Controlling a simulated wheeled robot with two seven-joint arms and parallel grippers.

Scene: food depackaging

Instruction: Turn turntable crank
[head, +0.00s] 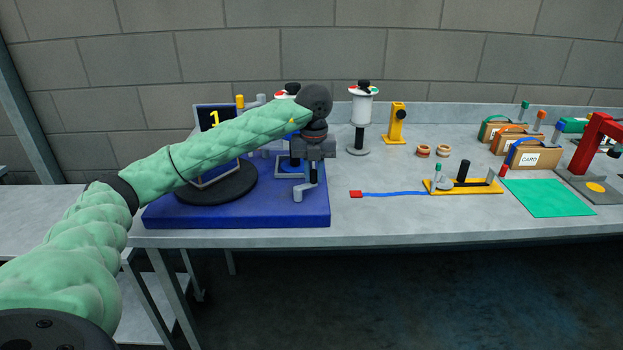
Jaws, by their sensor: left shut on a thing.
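The turntable (218,190) is a flat black disc on a blue base (240,216) at the left of the bench. It bears a grey frame and a dark panel with a yellow 1 (213,119); my arm hides part of it. At the base's right side is the grey crank (299,192), beside a blue post. My left gripper (314,178) points down at the crank's upright handle and is shut on it; the fingers hide most of the handle. My right gripper is out of view.
White spools on stands (363,106) stand behind and right of the gripper. A yellow post (397,124), a yellow fixture (480,187) with a blue strip, a green mat (548,198), cardboard boxes (535,157) and a red press (594,140) lie further right.

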